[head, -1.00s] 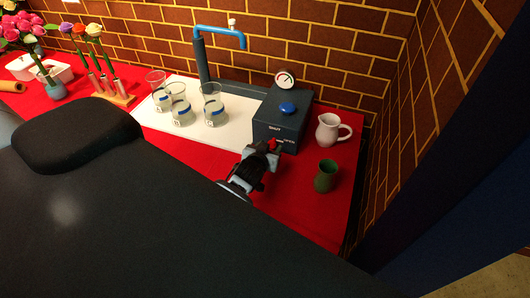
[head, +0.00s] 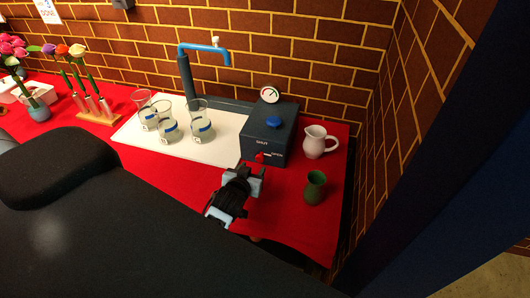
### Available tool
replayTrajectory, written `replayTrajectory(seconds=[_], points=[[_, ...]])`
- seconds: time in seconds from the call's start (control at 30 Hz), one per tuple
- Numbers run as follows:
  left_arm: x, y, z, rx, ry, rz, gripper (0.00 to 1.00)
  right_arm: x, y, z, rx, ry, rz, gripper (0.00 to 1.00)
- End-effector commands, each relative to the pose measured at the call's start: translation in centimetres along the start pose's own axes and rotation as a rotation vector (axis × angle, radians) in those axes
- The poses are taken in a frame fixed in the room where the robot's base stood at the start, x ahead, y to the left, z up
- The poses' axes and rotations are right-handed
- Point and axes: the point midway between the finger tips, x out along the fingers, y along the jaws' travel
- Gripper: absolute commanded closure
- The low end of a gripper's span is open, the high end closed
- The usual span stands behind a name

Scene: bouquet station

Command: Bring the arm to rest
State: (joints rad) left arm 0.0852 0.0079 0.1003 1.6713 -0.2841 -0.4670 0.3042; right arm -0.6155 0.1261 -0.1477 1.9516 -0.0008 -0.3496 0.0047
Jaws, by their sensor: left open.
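My left gripper (head: 243,178) is open and empty. It is over the red cloth, just in front of the dark box (head: 268,132) with a blue knob on top. A red switch (head: 261,157) shows on the box's front face, with a gap between it and the gripper. My right gripper is not in view.
A green cup (head: 315,188) and white pitcher (head: 319,142) stand right of the box. Several glass beakers (head: 168,130) stand on a white mat (head: 142,144) under the blue tap (head: 205,51). A wooden flower rack (head: 98,118) and vase (head: 39,110) are at left. A brick wall is behind.

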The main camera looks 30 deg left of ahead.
Motion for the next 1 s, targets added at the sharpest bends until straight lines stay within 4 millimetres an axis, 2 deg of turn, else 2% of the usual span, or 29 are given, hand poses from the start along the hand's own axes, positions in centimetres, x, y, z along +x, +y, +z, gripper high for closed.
replayTrajectory(seconds=[0.23,0.37,0.47,0.6,0.7,0.8,1.0], points=[[-0.3,0.0,0.3,0.003,-0.011,-0.001,0.50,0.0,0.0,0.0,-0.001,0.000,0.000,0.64],[-2.5,-0.2,2.4,0.029,-0.096,-0.001,0.50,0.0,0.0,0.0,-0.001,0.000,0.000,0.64],[-6.1,-0.2,5.2,0.069,-0.225,0.007,0.50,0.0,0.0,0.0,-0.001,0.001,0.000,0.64],[-13.0,0.2,9.3,0.138,-0.445,0.049,0.50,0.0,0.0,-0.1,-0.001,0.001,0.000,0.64],[-17.5,0.6,11.3,0.181,-0.577,0.087,0.50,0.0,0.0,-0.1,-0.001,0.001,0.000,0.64],[-21.0,0.9,12.4,0.214,-0.674,0.123,0.50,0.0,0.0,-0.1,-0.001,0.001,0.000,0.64],[-26.6,1.2,13.8,0.266,-0.821,0.186,0.50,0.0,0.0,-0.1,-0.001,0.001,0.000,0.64]])
